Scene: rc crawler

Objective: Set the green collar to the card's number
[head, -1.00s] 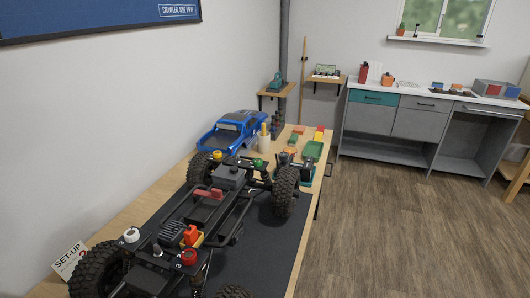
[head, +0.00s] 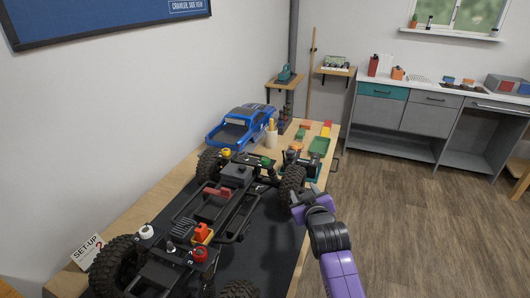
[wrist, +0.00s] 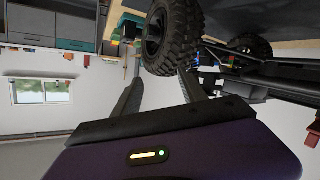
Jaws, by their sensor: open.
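The green collar (head: 258,163) sits on a post at the far right corner of the crawler chassis (head: 215,205); its number is too small to read. The white set-up card (head: 88,252) leans behind the near left tyre, which hides part of it; a red figure on it looks like a 2, but it is small. My gripper (head: 296,203) is open and empty, right of the chassis and just near the far right wheel (head: 291,184). In the wrist view my gripper (wrist: 160,84) has its fingers apart, with the tyre (wrist: 174,38) ahead of them. The collar is not clear there.
Yellow (head: 226,153), white (head: 146,232) and red (head: 200,253) collars stand on the chassis's other corners. Floor right of the bench (head: 400,200) is clear.

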